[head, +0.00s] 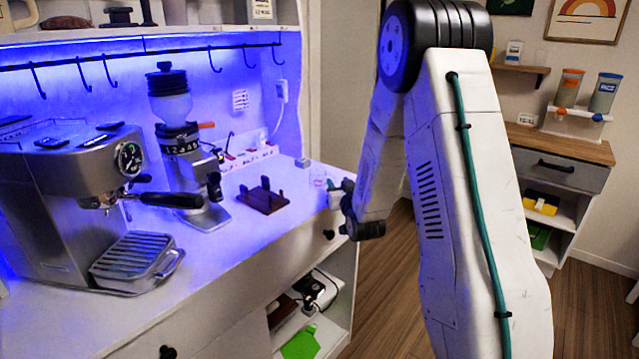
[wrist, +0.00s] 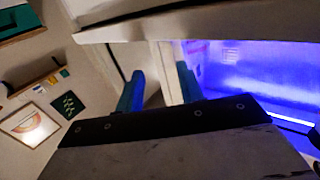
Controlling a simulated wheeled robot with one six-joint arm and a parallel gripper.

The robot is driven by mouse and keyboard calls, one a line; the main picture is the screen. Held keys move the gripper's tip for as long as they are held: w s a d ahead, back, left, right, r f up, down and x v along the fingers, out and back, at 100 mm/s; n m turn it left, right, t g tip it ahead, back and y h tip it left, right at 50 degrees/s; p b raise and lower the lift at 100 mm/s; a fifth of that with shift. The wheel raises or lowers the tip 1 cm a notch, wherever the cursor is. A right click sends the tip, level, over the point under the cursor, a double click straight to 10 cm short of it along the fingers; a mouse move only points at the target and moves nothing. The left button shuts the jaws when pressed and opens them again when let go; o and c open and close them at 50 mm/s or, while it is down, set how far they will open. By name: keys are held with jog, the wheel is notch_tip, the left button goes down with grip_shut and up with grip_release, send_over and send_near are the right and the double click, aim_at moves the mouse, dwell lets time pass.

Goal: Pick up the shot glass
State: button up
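A small clear glass (head: 318,178), which looks like the shot glass, stands on the white counter near its right end. My gripper (head: 338,188) is just right of it in the head view, at the counter's edge, and looks small and partly hidden by my wrist. In the wrist view my gripper's two teal fingers (wrist: 160,88) stand apart with nothing seen between them. The glass does not show clearly in the wrist view. I cannot tell whether a finger touches the glass.
A dark wooden stand (head: 264,198) lies left of the glass. A grinder (head: 180,150) and an espresso machine (head: 75,200) with a portafilter stand further left. A small grey block (head: 302,162) sits behind. Hooks (head: 110,70) hang from a rail above the counter.

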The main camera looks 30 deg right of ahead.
jog(key=shift+x, duration=1.15)
grip_shut()
jog(key=shift+r, duration=0.2)
